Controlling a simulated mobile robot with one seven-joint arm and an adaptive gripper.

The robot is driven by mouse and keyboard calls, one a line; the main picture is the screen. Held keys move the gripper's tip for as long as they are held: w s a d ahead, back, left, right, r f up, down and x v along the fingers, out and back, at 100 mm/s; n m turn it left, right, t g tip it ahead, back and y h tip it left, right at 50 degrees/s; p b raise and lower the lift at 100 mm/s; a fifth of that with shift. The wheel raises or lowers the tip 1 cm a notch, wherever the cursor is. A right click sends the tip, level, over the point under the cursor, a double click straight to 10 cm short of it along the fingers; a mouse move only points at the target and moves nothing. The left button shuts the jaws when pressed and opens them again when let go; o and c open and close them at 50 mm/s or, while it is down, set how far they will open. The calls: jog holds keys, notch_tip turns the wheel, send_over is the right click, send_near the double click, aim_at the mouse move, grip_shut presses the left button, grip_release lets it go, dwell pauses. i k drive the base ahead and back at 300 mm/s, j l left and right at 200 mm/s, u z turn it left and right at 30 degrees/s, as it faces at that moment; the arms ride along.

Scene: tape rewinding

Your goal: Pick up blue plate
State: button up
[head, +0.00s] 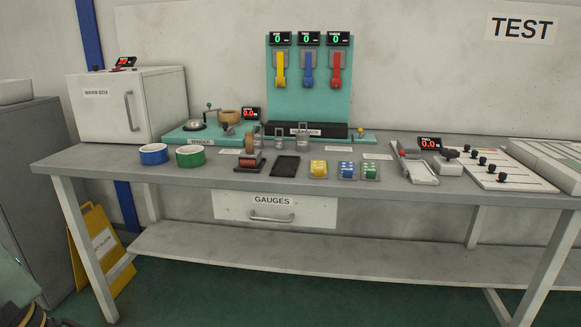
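No plainly plate-shaped blue thing shows in the head view. A small blue piece with pale dots (346,168) lies in a clear holder on the workbench, between a yellow piece (318,169) and a green piece (371,171) of the same kind. A blue ring (153,154), like a tape roll, lies at the bench's left beside a green ring (190,156). Dark parts at the lower left corner seem to be mine, but no gripper fingers can be made out. Nothing of mine is near the blue things.
The grey workbench (220,174) holds a white warm box (128,103), a tape stand (249,160), a black tray (284,166), and a teal panel (309,112) with yellow, blue and red levers. A yellow floor sign (96,245) leans below left.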

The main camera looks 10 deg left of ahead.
aim_at(348, 166)
jog(key=i+l+u, duration=0.45)
jog(key=l, duration=0.2)
jog(key=i+l+u, duration=0.1)
jog(key=l+u, duration=0.15)
jog(key=i+l+u, duration=0.2)
jog(key=l, duration=0.35)
jog(key=l+u, duration=0.25)
jog(key=l, duration=0.15)
jog(key=i, duration=0.4)
